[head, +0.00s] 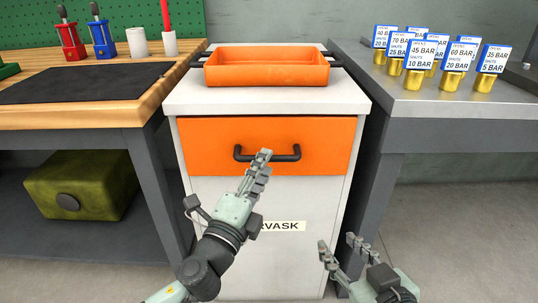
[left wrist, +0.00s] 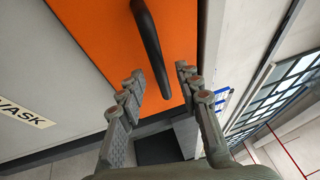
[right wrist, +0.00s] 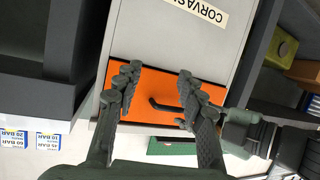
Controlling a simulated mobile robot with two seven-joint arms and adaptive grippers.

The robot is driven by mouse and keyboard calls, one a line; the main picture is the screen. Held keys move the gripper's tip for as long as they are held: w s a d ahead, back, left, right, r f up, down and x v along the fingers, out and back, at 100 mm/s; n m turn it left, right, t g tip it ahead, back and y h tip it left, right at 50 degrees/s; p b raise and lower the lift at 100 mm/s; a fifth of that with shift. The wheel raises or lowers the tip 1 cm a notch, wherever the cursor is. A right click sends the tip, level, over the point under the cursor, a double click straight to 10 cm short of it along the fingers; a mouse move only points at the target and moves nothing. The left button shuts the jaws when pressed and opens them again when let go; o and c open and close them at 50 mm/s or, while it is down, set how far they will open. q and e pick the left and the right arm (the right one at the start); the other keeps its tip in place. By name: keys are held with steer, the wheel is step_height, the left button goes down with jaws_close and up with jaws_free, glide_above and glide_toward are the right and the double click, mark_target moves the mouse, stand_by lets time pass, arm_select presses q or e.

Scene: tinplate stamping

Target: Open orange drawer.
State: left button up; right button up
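The orange drawer (head: 330,135) is shut, its front flush in the white cabinet. Its dark bar handle (head: 288,156) runs across the front; it also shows in the left wrist view (left wrist: 148,35). My left gripper (head: 262,165) is in front of the handle and covers part of it in the head view. In the left wrist view my left gripper (left wrist: 160,78) is open, with the handle ahead of and between its fingers. I cannot tell whether they touch it. My right gripper (head: 340,244) is open and empty, lower right of the drawer.
An orange tray (head: 270,82) sits on the white cabinet (head: 190,100). A wooden workbench (head: 120,115) stands left, and a grey table (head: 460,103) with several blue-and-gold pressure items (head: 462,55) stands right. A green box (head: 85,185) lies under the workbench.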

arm_select(q)
steer(key=shift+x, duration=1.6)
steer(key=shift+c, duration=0.5)
jaws_close()
